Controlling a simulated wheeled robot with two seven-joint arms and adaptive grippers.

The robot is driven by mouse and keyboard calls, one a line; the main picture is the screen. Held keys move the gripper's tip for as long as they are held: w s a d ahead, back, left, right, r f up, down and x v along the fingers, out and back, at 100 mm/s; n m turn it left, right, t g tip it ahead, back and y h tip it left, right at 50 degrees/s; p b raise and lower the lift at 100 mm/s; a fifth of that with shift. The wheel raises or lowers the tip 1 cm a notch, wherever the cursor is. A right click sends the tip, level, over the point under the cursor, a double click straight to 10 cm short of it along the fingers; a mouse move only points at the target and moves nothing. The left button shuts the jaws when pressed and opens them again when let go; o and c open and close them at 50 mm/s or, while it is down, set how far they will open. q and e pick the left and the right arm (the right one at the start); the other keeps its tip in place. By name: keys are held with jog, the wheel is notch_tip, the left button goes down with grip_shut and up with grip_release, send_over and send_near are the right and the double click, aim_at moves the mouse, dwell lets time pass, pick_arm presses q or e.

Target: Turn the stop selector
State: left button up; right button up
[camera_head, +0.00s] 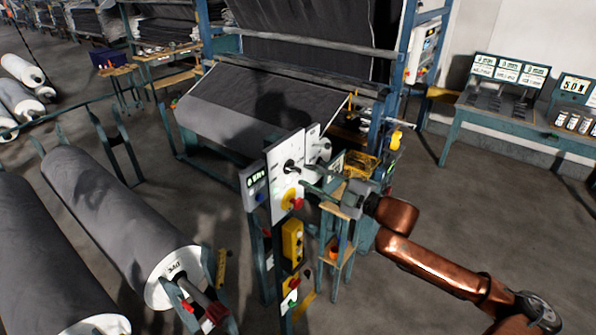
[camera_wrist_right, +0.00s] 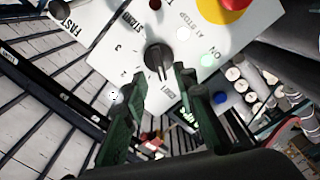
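The white control panel (camera_head: 285,180) stands on a post near the middle of the head view. A black pointer knob, the selector (camera_wrist_right: 158,57), sits on it in the right wrist view, with printed marks around it; it also shows in the head view (camera_head: 290,165). The words "AT STOP" are printed near it, upside down in the wrist view. My right gripper (camera_head: 307,189) is in front of the panel. In the wrist view its two dark green fingers (camera_wrist_right: 160,95) are apart, with nothing held between them; I cannot tell whether they touch the knob. My left gripper is not in view.
A red button on a yellow disc (camera_wrist_right: 220,8) is close to the knob. A yellow box (camera_head: 292,243) is lower on the post. Large grey rolls (camera_head: 115,205) lie at the left, and a roll machine (camera_head: 235,105) stands behind. The floor at right is mostly clear.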

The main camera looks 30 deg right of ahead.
aim_at(295, 170)
jog(key=shift+p+x, duration=0.4)
jog(key=shift+x, duration=1.95)
jog(key=shift+c, duration=0.2)
grip_shut()
